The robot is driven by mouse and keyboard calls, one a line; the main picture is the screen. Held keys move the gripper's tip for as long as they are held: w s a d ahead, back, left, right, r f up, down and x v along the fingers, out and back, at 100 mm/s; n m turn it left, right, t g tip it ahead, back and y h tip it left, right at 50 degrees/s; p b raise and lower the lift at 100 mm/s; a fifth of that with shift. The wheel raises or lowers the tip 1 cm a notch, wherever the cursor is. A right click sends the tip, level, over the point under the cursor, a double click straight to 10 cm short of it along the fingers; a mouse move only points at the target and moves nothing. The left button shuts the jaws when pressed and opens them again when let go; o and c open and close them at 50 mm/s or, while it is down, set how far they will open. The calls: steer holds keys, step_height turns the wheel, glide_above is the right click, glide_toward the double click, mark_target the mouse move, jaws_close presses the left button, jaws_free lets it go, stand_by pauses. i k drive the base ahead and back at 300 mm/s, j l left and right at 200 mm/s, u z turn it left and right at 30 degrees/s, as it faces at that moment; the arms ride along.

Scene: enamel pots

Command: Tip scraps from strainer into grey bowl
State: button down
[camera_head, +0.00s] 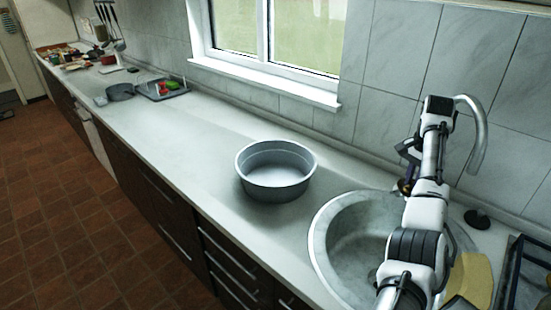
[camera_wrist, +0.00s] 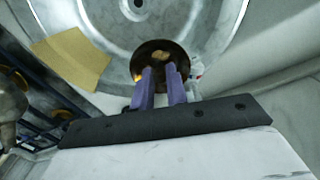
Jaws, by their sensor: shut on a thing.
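The grey bowl (camera_head: 273,186) stands upright on the counter left of the sink, and the inside that shows looks empty. My gripper (camera_wrist: 160,78) has its two purple fingers at the near edge of a small dark round strainer (camera_wrist: 147,53) and is shut on it. A tan scrap (camera_wrist: 160,56) and small orange and yellow bits show in or around the strainer in the wrist view. The strainer is above the sink side. In the head view my gripper (camera_head: 405,185) is partly hidden by my arm, and the strainer is hard to make out there.
The round metal sink (camera_head: 334,240) lies right of the bowl, with a tall tap (camera_head: 481,140) behind it. A tan flat piece (camera_wrist: 72,58) lies by the sink rim, near a dark hob rack (camera_head: 515,275). A pan and tray (camera_head: 162,90) stand far left. The counter left of the bowl is clear.

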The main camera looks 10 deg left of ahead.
mark_target(271, 171)
steer(key=i+j+z, duration=0.1)
steer(key=j, duration=0.4)
steer(key=i+j+z, duration=0.1)
steer(key=i+j, duration=0.15)
steer(key=j, duration=0.25)
steer(key=i+j+z, duration=0.1)
steer(key=j, duration=0.45)
steer(key=i+j+z, duration=0.1)
steer(key=j, duration=0.45)
steer(key=i+j+z, duration=0.1)
steer(key=j, duration=0.45)
steer(key=i+j+z, duration=0.1)
steer(key=j, duration=0.45)
steer(key=k+j, duration=0.1)
steer(key=k, duration=0.1)
